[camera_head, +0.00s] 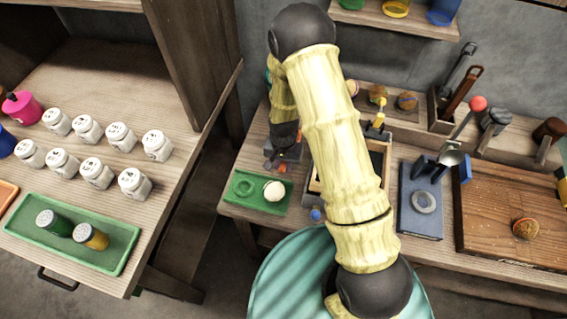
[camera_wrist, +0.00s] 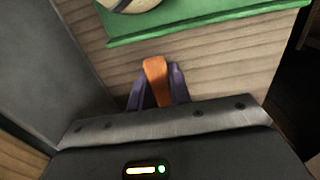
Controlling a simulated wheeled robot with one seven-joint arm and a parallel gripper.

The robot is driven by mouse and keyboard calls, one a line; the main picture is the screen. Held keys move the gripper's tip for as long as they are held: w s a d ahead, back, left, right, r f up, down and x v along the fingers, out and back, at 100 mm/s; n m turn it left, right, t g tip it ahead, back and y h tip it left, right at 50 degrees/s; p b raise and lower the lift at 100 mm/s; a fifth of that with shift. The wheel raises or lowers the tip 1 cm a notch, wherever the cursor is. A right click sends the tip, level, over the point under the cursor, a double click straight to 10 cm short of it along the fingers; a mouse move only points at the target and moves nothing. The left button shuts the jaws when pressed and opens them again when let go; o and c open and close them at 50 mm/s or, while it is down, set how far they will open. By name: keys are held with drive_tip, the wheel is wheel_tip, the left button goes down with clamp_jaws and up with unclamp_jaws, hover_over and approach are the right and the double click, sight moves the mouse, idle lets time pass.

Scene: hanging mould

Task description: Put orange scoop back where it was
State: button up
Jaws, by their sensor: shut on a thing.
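My gripper (camera_wrist: 158,88) is shut on the orange scoop (camera_wrist: 156,75), whose orange end sticks out between the two purple fingers in the wrist view. In the head view my gripper (camera_head: 284,160) is over the back left of the right-hand table, behind the green tray. Only a small orange bit (camera_head: 282,168) shows there. The rest of the scoop is hidden by the fingers and my arm. In the wrist view the scoop is over bare wood, short of the green tray (camera_wrist: 205,24). I cannot tell whether it touches the wood.
The small green tray (camera_head: 243,203) holds a cream ball (camera_head: 273,191). A wooden frame (camera_head: 381,160) is partly hidden behind my arm. A blue stand (camera_head: 420,202) and a wooden board (camera_head: 485,225) with a brown ball (camera_head: 525,228) are to the right. White jars (camera_head: 157,145) stand on the left table.

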drive_tip(key=shift+f, duration=0.15)
drive_tip(key=o, duration=0.9)
wheel_tip(320, 180, up, 12)
drive_tip(key=shift+r, duration=0.2)
idle(0.4)
drive_tip(key=s+d+r+n+t, duration=0.1)
drive_tip(key=s+d+r, duration=0.2)
drive_tip(key=s+r, duration=0.1)
drive_tip(key=s+d+r+n, duration=0.1)
drive_tip(key=s+d+r, duration=0.3)
drive_tip(key=s+d+r+n+t, duration=0.1)
drive_tip(key=s+d+r+n, duration=0.1)
drive_tip(key=s+d+r, duration=0.1)
drive_tip(key=shift+s+d+r+t, duration=0.25)
drive_tip(key=shift+s+r, duration=0.3)
drive_tip(key=shift+r, duration=0.3)
